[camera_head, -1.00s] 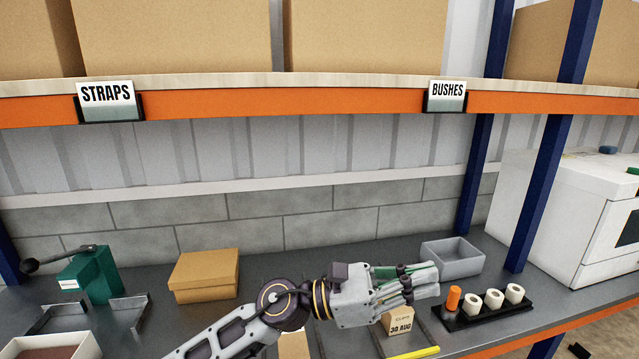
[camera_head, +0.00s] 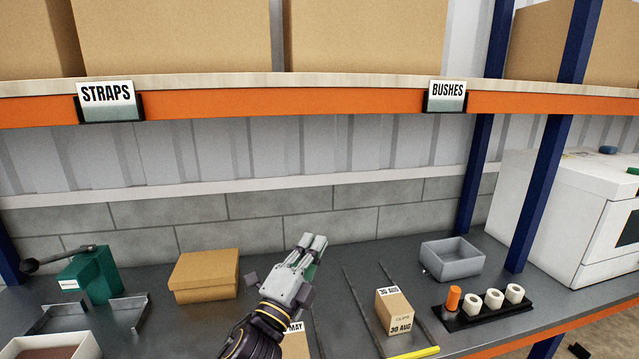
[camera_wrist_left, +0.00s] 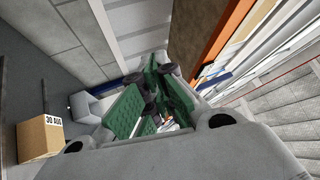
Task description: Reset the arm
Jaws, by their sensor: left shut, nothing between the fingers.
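My left gripper (camera_head: 314,243) is in the lower middle of the head view, above the grey bench. Its fingers point up and away toward the wall, and they are shut with nothing between them. In the left wrist view my gripper's green finger pads (camera_wrist_left: 150,105) show in the middle. My right gripper is not in view.
A carton marked 30 AUG (camera_head: 394,312) stands right of my left gripper, and another carton (camera_head: 296,343) is partly hidden behind my wrist. A closed brown box (camera_head: 205,276), a grey bin (camera_head: 452,260) and a black spool holder (camera_head: 462,322) stand on the bench. An orange shelf beam (camera_head: 300,105) runs above.

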